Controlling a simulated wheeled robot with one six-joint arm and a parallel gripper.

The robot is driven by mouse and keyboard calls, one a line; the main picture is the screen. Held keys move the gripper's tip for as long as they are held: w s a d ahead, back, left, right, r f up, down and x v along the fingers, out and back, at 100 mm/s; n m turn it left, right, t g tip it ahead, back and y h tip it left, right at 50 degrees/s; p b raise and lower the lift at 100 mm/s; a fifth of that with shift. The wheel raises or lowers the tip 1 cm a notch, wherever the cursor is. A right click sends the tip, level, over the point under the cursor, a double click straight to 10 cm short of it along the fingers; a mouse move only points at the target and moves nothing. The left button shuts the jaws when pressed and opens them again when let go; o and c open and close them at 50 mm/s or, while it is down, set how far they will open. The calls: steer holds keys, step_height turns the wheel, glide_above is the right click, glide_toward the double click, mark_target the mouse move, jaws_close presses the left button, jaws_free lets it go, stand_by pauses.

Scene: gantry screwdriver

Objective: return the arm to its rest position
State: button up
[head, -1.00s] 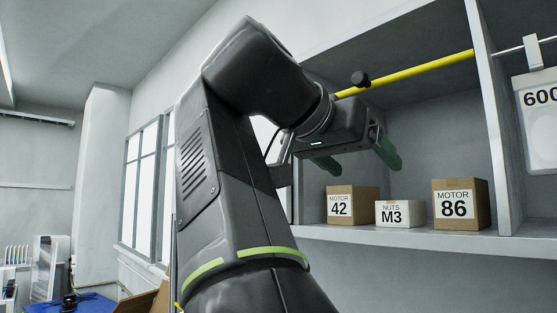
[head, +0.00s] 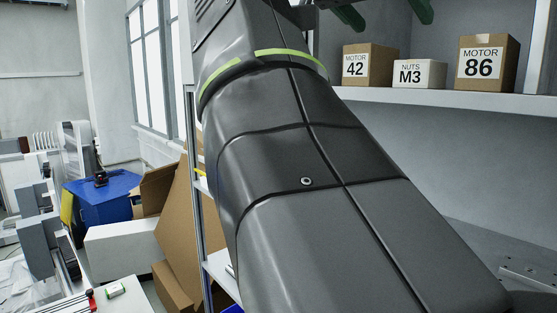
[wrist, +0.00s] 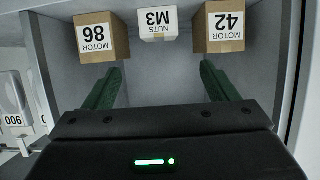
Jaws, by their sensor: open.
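My gripper (head: 392,24) shows only by its green fingers at the top edge of the head view, in front of and above the shelf boxes. The rest of it is cut off by the frame. In the wrist view, which looks upside down, the gripper (wrist: 159,69) has its two green fingers wide apart with nothing between them. My arm rises bent across the middle of the head view, and its upper part is out of frame.
A shelf (head: 450,100) holds boxes marked Motor 42 (head: 381,64), Nuts M3 (head: 419,74) and Motor 86 (head: 492,62). Cardboard (head: 183,215) and a blue box (head: 105,200) stand at lower left.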

steer(key=shift+p+x, duration=0.5)
steer(key=shift+x, duration=4.55)
steer(key=shift+s+a, duration=0.1)
